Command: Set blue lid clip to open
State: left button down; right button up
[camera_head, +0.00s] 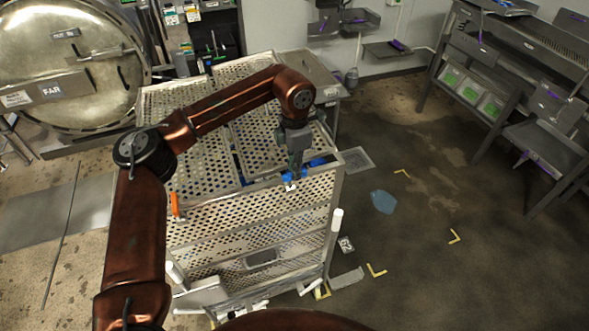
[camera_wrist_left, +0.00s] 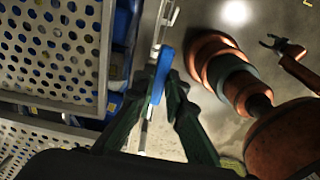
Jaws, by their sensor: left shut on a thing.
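The blue lid clip (camera_head: 288,176) sits at the top rim of the perforated metal basket cart (camera_head: 255,215), near its right front corner. In the left wrist view the clip (camera_wrist_left: 161,75) is a narrow blue bar standing between the dark fingers. My left gripper (camera_head: 293,172) reaches down onto it from above and is shut on it; the fingers (camera_wrist_left: 158,92) hide part of the clip. How far the clip is turned is hard to tell. My right gripper (camera_wrist_left: 268,41) shows small in the left wrist view, with its fingers apart and empty.
Perforated lid panels (camera_head: 190,115) cover much of the cart's top. An orange clip (camera_head: 175,205) is on the same front rim, to the left. A round autoclave door (camera_head: 65,65) stands behind left. The floor right of the cart is open, with a blue patch (camera_head: 383,202) on it.

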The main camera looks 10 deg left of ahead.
pick_arm(q)
jog(key=shift+w+r, duration=0.1)
jog(key=shift+r, duration=0.1)
jog(key=c, duration=2)
grip_release()
jog(key=shift+o, duration=0.2)
jog(key=shift+f, duration=0.1)
notch_tip(320, 180, up, 12)
